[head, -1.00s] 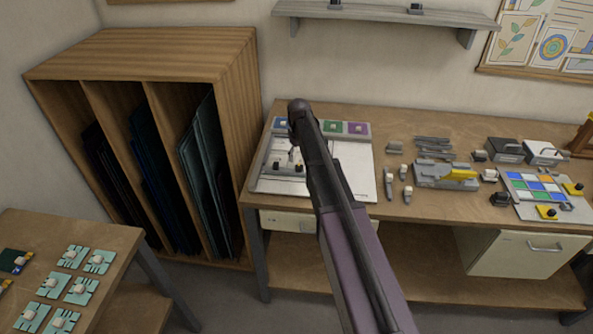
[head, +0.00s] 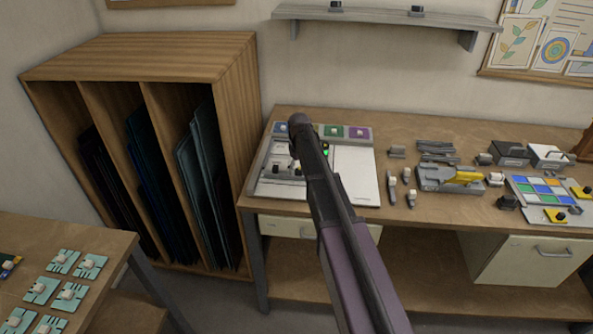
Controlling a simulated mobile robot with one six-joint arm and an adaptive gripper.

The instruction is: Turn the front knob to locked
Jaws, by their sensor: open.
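A white board fixture (head: 355,173) lies on the left end of the long workbench. Along its back edge are a blue, a green and a purple square (head: 360,132), each with a pale knob. A small green light (head: 325,152) shows beside my arm. My gripper (head: 294,163) is at the left part of the fixture, mostly hidden by my arm. It is open; I cannot see whether it touches anything.
A wooden rack (head: 150,55) with dark sheets stands left of the workbench (head: 430,215). Grey tools, a yellow-handled device (head: 450,178) and a colour-tile panel (head: 535,190) lie to the right. A wall shelf (head: 390,17) hangs above. A second table (head: 85,245) is at lower left.

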